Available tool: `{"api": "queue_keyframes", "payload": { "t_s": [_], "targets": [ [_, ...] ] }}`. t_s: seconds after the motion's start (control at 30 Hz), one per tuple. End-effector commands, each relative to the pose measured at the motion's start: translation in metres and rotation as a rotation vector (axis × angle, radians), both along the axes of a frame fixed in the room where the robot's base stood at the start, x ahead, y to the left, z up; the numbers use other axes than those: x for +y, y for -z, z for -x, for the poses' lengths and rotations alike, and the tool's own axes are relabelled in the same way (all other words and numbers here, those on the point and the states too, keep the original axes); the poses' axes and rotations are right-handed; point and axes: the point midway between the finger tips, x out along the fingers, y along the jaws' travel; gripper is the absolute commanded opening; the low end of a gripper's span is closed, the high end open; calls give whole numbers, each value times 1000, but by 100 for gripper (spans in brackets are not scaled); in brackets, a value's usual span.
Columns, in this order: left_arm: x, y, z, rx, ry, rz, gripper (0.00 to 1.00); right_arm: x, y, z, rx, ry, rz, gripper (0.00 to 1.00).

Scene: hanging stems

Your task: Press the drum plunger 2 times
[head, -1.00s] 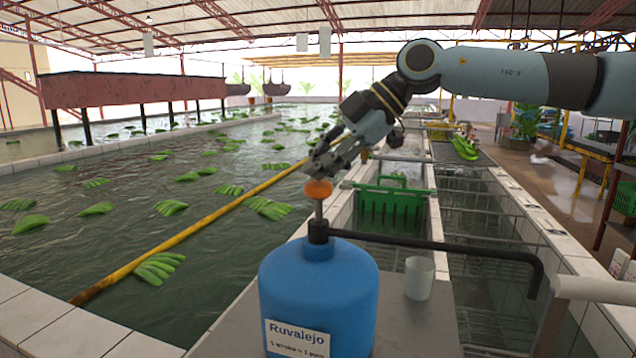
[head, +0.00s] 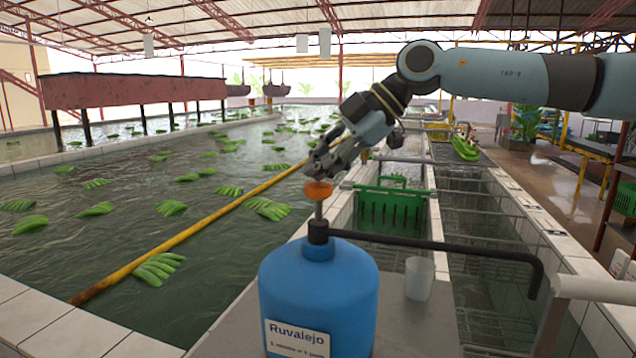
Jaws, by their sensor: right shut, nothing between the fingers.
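A blue drum (head: 318,288) labelled "Ruvalejo" stands upright on a grey bench in the lower middle of the head view. Its plunger has an orange knob (head: 318,189) on a metal rod that stands up out of a black collar (head: 318,232). A length of rod shows between knob and collar. My right gripper (head: 318,172) is shut and empty. Its fingertips are at the top of the knob and seem to touch it from above. My left gripper is not in view.
A black spout pipe (head: 450,244) runs right from the collar and bends down. A clear cup (head: 419,278) stands on the bench right of the drum. A green crate (head: 390,210) sits behind in a trough. A water tank with floating bananas lies left.

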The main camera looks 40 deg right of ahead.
Motion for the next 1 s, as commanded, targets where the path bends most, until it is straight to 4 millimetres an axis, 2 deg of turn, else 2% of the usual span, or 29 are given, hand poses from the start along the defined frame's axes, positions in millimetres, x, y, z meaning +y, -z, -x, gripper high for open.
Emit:
{"api": "queue_keyframes", "payload": {
  "t_s": [0.13, 1.0],
  "targets": [
    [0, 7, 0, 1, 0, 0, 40, 0, 8, 0, 1, 0, 0, 0],
    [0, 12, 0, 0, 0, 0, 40, 0, 14, 0, 2, 0, 0, 0]
  ]
}}
